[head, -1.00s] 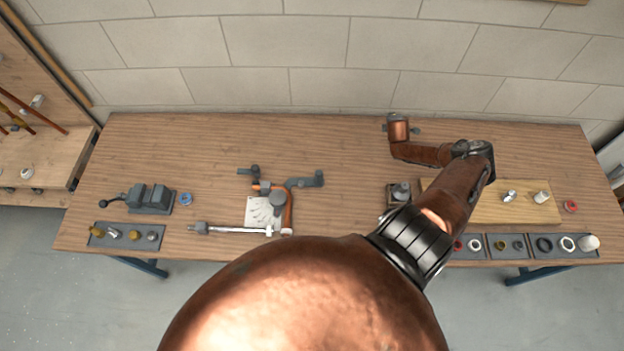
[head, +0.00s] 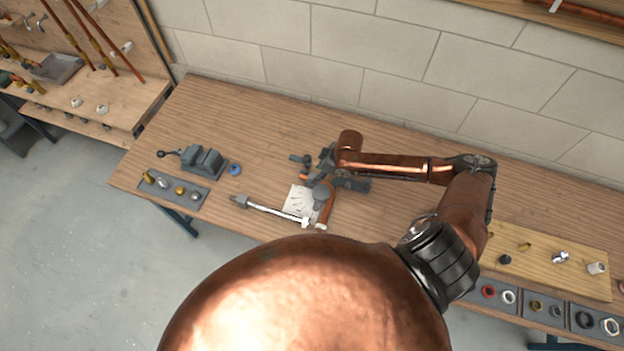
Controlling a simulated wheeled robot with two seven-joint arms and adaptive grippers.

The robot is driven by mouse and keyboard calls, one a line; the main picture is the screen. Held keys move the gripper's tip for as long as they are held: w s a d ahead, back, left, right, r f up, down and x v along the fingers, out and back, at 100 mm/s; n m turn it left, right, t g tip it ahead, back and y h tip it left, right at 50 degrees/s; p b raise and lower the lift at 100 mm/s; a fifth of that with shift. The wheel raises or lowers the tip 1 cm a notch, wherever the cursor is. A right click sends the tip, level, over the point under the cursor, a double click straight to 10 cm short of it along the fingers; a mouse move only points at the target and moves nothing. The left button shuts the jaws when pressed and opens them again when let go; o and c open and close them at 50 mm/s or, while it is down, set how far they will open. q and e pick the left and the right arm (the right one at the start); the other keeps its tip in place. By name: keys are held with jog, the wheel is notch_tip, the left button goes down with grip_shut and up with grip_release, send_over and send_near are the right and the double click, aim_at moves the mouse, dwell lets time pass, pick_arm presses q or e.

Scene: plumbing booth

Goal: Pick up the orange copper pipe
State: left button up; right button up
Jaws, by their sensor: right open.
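An orange, pipe-like piece (head: 327,205) lies on the workbench beside a white printed sheet (head: 299,200). A dark grey tool (head: 357,184) lies at its far end; I cannot tell whether they are joined. My right gripper (head: 326,161) hangs above the grey tool, beyond the orange piece's far end. It is open and holds nothing that I can see. My copper-coloured right arm hides part of the tool and the fingers are hard to separate from it. My left gripper is out of view.
A silver-handled tool (head: 270,209) lies left of the sheet. A grey vise (head: 203,161), blue ring (head: 235,169) and fittings tray (head: 174,190) are at the left. A wooden board (head: 540,262) with fittings is at the right. Long copper-coloured pipes (head: 92,35) lean at far left.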

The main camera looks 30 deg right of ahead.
aim_at(313, 176)
jog(key=p+x, duration=0.1)
jog(key=x, duration=0.4)
jog(key=shift+w+a, duration=0.1)
jog(key=shift+w, duration=0.15)
grip_shut()
dwell(0.4)
